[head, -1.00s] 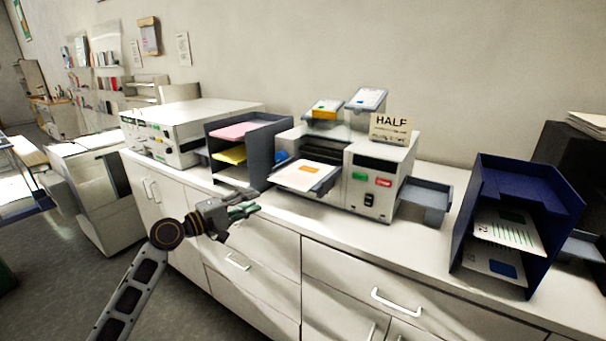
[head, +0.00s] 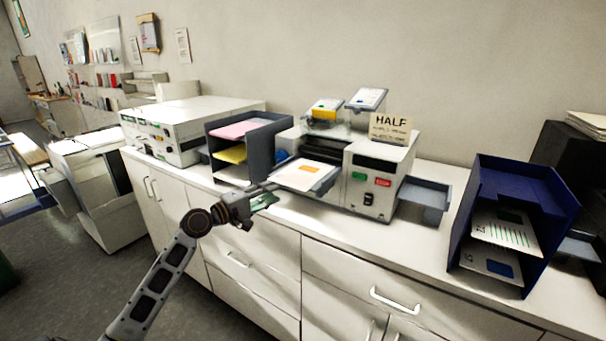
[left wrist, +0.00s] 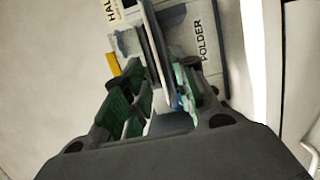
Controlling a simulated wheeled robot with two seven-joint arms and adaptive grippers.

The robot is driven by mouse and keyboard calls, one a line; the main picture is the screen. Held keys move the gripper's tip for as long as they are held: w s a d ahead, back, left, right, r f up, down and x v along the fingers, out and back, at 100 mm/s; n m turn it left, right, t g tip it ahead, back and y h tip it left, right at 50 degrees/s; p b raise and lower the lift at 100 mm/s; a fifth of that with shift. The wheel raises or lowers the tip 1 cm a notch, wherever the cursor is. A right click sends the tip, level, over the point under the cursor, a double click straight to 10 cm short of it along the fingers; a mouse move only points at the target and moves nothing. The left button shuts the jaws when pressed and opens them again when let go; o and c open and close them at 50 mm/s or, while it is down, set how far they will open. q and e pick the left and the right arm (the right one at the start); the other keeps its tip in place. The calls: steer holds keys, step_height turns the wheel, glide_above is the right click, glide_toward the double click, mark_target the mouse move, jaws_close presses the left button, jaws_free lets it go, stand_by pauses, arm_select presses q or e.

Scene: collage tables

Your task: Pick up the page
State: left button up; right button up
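The page (head: 303,173) is white with an orange block and lies on the feed tray of the folding machine (head: 375,178) in the head view. My left gripper (head: 268,195) is at the tray's front left edge, close beside the page. In the left wrist view my left gripper (left wrist: 165,108) has its green-padded fingers spread apart. The tray's edge (left wrist: 156,50) shows edge-on ahead and between them. I cannot make out the page separately there, nor whether a finger touches it. My right gripper is in neither view.
A grey tray rack (head: 262,150) with pink and yellow sheets stands left of the machine. A white machine (head: 185,130) is further left. A blue rack (head: 520,195) with printed sheets stands right. A HALF sign (head: 390,128) tops the folding machine. Bare counter (head: 325,220) lies in front.

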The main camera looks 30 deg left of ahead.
arm_select(q)
steer(key=shift+w, duration=0.15)
steer(key=p+x, duration=0.1)
steer(key=x, duration=0.1)
steer(key=p+x, duration=0.1)
steer(key=x, duration=0.2)
steer(key=shift+d+r, duration=0.15)
steer(key=shift+r, duration=0.05)
steer(key=shift+c, duration=0.3)
stand_by(0.4)
jaws_close()
